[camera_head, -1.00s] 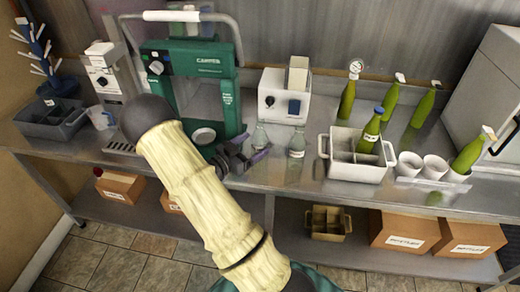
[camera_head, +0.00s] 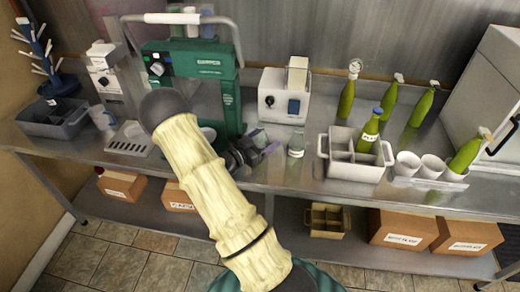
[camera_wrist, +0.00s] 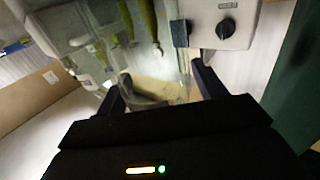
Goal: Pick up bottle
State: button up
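A small clear bottle (camera_head: 297,145) stands upright on the steel counter, to the right of my gripper. A second clear bottle is not plain in the head view now; my gripper covers the spot where one showed earlier. My gripper (camera_head: 262,143) is low over the counter, in front of the white box with a knob. In the wrist view my gripper's dark fingers (camera_wrist: 155,85) are wide apart. Something glassy and blurred shows between or beyond them, and I cannot tell if it is a bottle between the fingers.
The green machine (camera_head: 228,100) stands close behind and left of my gripper. The white box with a knob (camera_head: 285,100) is behind it. A white divided crate (camera_head: 355,172), white cups (camera_head: 408,163) and several green bottles (camera_head: 347,100) are to the right. Cardboard boxes (camera_head: 403,228) sit below.

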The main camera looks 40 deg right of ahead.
jog(key=c, duration=0.9)
jog(key=shift+r, duration=0.15)
notch_tip(320, 180, up, 10)
jog(key=shift+f+b, duration=0.1)
jog(key=shift+b, duration=0.45)
